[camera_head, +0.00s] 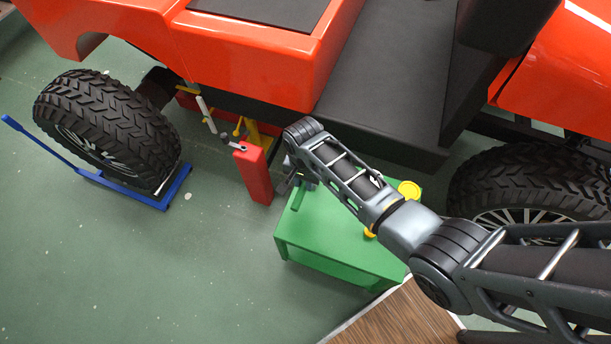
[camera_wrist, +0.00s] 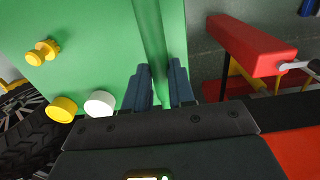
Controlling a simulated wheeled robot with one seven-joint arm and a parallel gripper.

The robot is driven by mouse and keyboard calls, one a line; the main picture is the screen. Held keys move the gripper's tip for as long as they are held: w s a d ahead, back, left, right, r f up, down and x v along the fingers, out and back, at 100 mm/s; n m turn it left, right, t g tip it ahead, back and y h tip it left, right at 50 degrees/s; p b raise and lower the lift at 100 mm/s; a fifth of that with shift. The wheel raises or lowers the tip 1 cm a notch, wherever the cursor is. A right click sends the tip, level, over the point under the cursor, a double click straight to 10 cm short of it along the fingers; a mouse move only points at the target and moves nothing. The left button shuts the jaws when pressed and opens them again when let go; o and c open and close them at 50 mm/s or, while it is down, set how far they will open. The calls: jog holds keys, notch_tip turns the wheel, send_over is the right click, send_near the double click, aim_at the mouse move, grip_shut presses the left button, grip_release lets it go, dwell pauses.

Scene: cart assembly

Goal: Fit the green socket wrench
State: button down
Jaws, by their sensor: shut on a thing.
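My gripper (camera_wrist: 160,90) is shut on the green socket wrench (camera_wrist: 153,45), a dark green bar running between the two blue-grey fingers in the wrist view. In the head view my gripper (camera_head: 299,180) is over the left back part of the green table (camera_head: 345,250). A short green piece of the wrench (camera_head: 299,197) shows just below it there. I cannot tell whether the wrench touches the table top. Its socket end is not clearly visible.
A yellow knob (camera_wrist: 43,52), a yellow cap (camera_wrist: 61,108) and a white cap (camera_wrist: 100,103) are on the table. A red block-shaped stand (camera_head: 253,173) is close left of it. A loose wheel (camera_head: 105,125) rests on a blue dolly (camera_head: 165,195). The red cart body (camera_head: 250,60) is behind.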

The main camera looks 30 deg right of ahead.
jog(key=shift+r, duration=0.15)
jog(key=shift+r+p, duration=0.15)
jog(key=shift+p, duration=0.2)
jog(key=shift+f+b, duration=1.8)
jog(key=shift+f, duration=0.55)
jog(key=shift+a+f+b, duration=0.1)
jog(key=shift+f+b, duration=0.9)
jog(key=shift+f, duration=0.5)
jog(key=c, duration=0.9)
grip_release()
jog(key=shift+o, duration=0.2)
jog(key=shift+r, duration=0.1)
notch_tip(320, 180, up, 8)
jog(key=shift+f+p, duration=0.2)
jog(key=shift+p, duration=0.65)
